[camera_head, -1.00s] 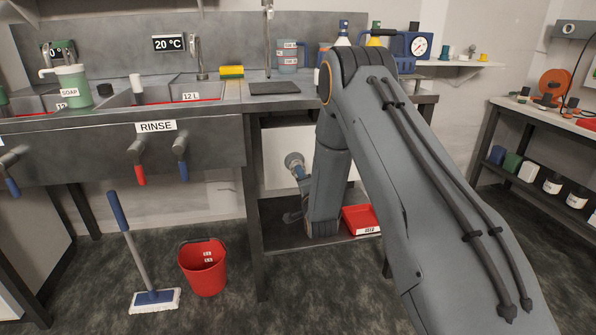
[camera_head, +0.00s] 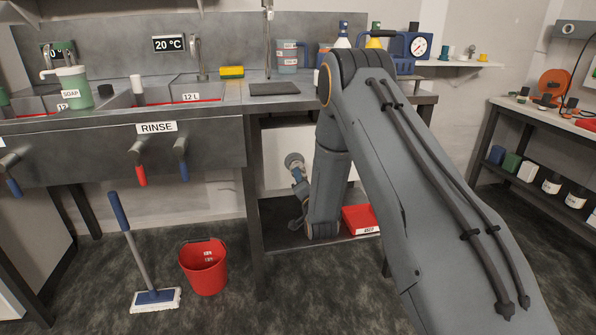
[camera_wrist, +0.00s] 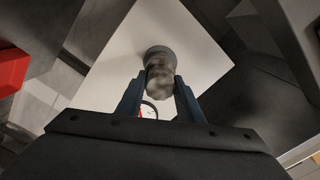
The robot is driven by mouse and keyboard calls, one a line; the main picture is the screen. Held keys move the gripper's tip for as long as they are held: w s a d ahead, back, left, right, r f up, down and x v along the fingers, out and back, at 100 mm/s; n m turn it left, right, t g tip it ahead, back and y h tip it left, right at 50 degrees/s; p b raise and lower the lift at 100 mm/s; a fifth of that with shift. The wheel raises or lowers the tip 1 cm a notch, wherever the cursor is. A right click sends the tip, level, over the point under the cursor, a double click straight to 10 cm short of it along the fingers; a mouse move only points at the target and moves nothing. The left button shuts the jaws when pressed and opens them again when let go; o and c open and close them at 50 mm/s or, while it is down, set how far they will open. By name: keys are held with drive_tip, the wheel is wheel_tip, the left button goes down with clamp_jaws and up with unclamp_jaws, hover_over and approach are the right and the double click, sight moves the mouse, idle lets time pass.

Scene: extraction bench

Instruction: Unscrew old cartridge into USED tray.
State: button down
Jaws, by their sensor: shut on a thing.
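My gripper (camera_wrist: 159,98) is shut on the old cartridge (camera_wrist: 160,80), a dirty, mottled grey cylinder between its two dark blue fingers. The cartridge's far end meets a round grey fitting (camera_wrist: 157,53) in front of the white panel; I cannot tell whether they are still joined. In the head view the round fitting (camera_head: 293,160) shows left of my arm, with my gripper (camera_head: 299,179) just below it. A red tray (camera_head: 358,220) lies on the low shelf right of my forearm. Its white label is too small to read.
The white panel (camera_head: 276,170) stands behind the fitting, under the bench. A table leg (camera_head: 253,220) is left of the gripper. A red bucket (camera_head: 204,268) and a mop (camera_head: 153,298) stand on the floor at left. A small round gauge (camera_wrist: 150,108) shows between the fingers.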

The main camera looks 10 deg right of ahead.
drive_tip(key=shift+s, duration=0.25)
drive_tip(key=shift+s+p, duration=0.3)
drive_tip(key=shift+s, duration=0.05)
drive_tip(key=shift+s+p, duration=0.7)
drive_tip(key=shift+s, duration=0.65)
drive_tip(key=shift+s, duration=0.35)
drive_tip(key=shift+s+p, duration=0.35)
drive_tip(key=shift+s, duration=0.05)
